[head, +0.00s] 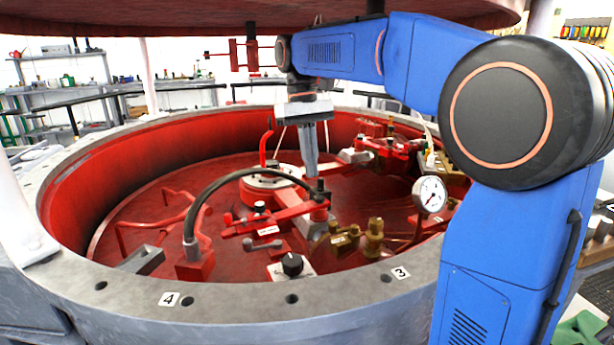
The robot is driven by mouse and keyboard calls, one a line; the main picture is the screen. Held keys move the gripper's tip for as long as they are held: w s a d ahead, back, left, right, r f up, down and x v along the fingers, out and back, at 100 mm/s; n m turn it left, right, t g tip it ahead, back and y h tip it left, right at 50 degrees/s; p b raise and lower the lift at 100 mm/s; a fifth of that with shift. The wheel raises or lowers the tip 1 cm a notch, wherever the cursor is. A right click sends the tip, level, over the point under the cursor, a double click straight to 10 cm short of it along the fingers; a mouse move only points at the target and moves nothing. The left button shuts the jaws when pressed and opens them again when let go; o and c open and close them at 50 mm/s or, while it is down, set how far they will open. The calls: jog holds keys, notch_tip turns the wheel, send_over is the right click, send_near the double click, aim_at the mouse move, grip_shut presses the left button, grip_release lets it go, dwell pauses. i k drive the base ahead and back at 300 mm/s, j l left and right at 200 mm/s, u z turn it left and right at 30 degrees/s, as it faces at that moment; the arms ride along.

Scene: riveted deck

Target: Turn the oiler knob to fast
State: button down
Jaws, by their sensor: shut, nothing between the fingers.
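A black round knob (292,264) stands on a pale plate (279,271) at the near side of the red deck, just inside the grey rim. It looks like the oiler knob, but its markings are too small to read. My gripper (312,176) points down above the middle of the deck, with its grey fingers together and nothing between them. It is above and behind the knob in the picture, apart from it.
A dark curved hose (225,185) arches left of the gripper. Red levers (275,222), brass fittings (373,240) and a pressure gauge (430,194) crowd the deck near the knob. The raised grey rim (240,296) surrounds it, and a red cover (230,15) hangs overhead.

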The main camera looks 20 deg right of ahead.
aim_at(375, 224)
jog(key=k, duration=1)
